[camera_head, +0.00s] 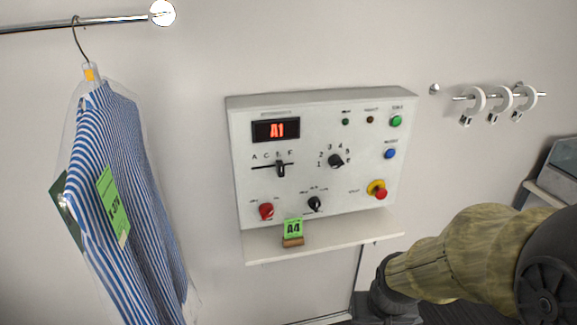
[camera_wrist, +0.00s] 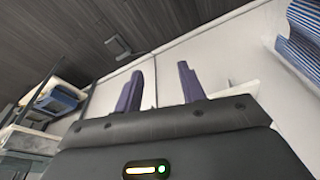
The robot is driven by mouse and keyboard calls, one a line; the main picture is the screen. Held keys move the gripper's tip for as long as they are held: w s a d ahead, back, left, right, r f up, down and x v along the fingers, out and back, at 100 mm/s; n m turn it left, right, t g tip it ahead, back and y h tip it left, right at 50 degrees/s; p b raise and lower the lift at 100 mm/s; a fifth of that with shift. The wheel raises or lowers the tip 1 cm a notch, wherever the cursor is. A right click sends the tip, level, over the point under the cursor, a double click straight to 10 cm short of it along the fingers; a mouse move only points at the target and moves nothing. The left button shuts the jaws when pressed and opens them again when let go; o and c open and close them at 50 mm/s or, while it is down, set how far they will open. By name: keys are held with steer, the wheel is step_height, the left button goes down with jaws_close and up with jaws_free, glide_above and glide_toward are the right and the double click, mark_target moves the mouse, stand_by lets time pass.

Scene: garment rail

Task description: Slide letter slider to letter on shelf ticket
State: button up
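The letter slider (camera_head: 281,169) is a black knob on a horizontal slot in the white control panel (camera_head: 300,192). It stands near the third letter, which looks like E; the small letters read roughly A, C, E, F. A green shelf ticket (camera_head: 293,228) reading A4 stands in a wooden holder on the shelf (camera_head: 340,236) below the panel. The red display (camera_head: 276,130) reads A1. My gripper (camera_wrist: 160,82) shows only in the wrist view, its two fingers apart with nothing between them. It is away from the slider, which that view does not show.
A number dial (camera_head: 335,161), red knob (camera_head: 266,211), black knob (camera_head: 314,204) and red emergency button (camera_head: 377,189) sit near the slider. A bagged striped shirt (camera_head: 130,200) hangs at left. White rings (camera_head: 504,98) hang on a rail at right. My arm occupies the lower right.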

steer(key=shift+s, duration=0.15)
steer(key=w+a+r+n+t+y+p, duration=0.1)
steer(key=w+a+n+t+p, duration=0.2)
steer(key=w, duration=0.4)
steer(key=w+a+r+n+t+y+p, duration=0.1)
steer(key=w+a+r+t+p, duration=0.15)
steer(key=w+a, duration=0.45)
steer(key=w+a+r+t+y+p, duration=0.3)
steer(key=w+a+r+t+p, duration=0.2)
steer(key=r+t, duration=0.4)
steer(key=shift+w+a+m, duration=0.4)
steer(key=shift+w+a, duration=0.05)
steer(key=shift+w, duration=0.5)
